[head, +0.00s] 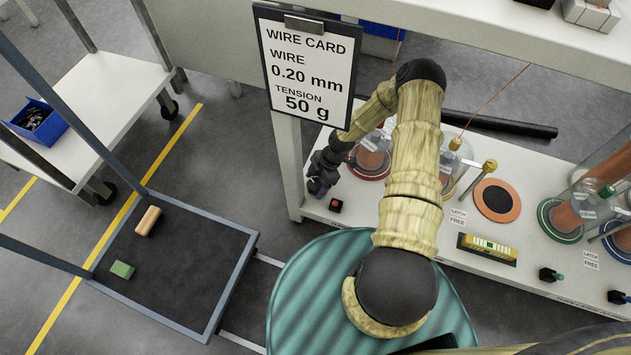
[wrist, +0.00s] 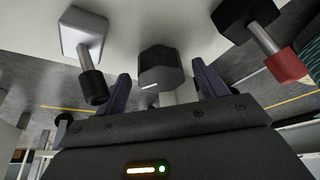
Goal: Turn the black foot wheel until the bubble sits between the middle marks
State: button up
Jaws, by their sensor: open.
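The black foot wheel (wrist: 158,66) is a faceted dark knob with a short white mark, seen near the middle of the wrist view. My gripper (wrist: 161,76) is open, with one purple finger on each side of the wheel. Gaps seem to show between fingers and wheel, but contact is hard to judge. In the head view my gripper (head: 318,180) is at the bench's left end, and I cannot make out the wheel there. The level (head: 487,247) is a yellow-green vial in a dark holder on the bench's front edge. Its bubble is too small to place against the marks.
In the wrist view, a grey plate with a dark-tipped stem (wrist: 82,38) is left of the wheel, and a black block with a red-tipped stem (wrist: 250,22) is right. Spools (head: 497,201) stand along the bench. A wire card (head: 306,68) hangs above.

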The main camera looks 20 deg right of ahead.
jog(key=p+v, duration=0.5)
jog(key=v, duration=0.7)
jog(key=shift+w, duration=0.15)
